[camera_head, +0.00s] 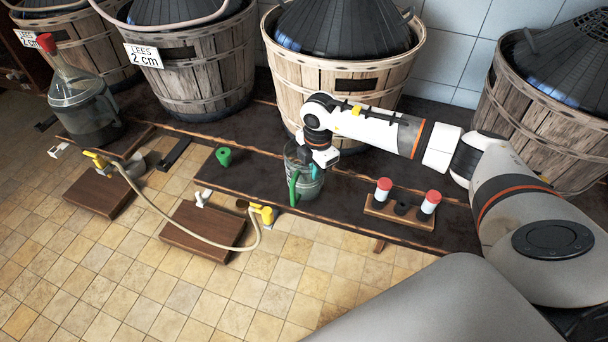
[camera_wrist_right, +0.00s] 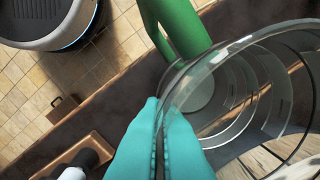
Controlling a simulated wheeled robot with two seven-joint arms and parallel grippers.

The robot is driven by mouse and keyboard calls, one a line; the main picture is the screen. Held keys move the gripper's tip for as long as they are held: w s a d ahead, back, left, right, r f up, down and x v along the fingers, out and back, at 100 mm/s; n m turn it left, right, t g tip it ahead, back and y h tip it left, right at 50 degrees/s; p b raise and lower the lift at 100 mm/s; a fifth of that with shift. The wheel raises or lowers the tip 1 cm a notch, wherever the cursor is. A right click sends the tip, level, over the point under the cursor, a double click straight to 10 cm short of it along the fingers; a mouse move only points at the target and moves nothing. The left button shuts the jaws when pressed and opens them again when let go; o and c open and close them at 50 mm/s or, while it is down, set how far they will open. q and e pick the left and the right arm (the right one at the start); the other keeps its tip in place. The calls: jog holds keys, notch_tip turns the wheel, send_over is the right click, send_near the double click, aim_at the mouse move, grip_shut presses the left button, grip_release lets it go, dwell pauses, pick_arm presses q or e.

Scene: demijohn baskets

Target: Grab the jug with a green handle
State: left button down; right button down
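The clear jug (camera_head: 308,188) with a green handle (camera_head: 293,188) stands on the dark bench near the middle of the head view. In the right wrist view the jug's round glass wall (camera_wrist_right: 235,130) fills the right side, and its green handle (camera_wrist_right: 182,28) is at the top. My right gripper (camera_head: 317,168) is at the jug's rim. Its teal fingers (camera_wrist_right: 158,140) are close together, with the glass edge between them; one finger shows through the glass. The fingers look shut on the jug's wall, not on the handle. My left gripper is not in view.
Large wooden baskets (camera_head: 310,85) stand behind the bench. A wooden holder (camera_head: 398,214) with red-capped white pieces is right of the jug. A green fitting (camera_head: 223,156) is to its left. A hose (camera_head: 180,222) joins yellow taps by brown blocks (camera_head: 203,233). A glass demijohn (camera_head: 85,105) stands far left.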

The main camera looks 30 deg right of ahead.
jog(key=shift+r, duration=0.15)
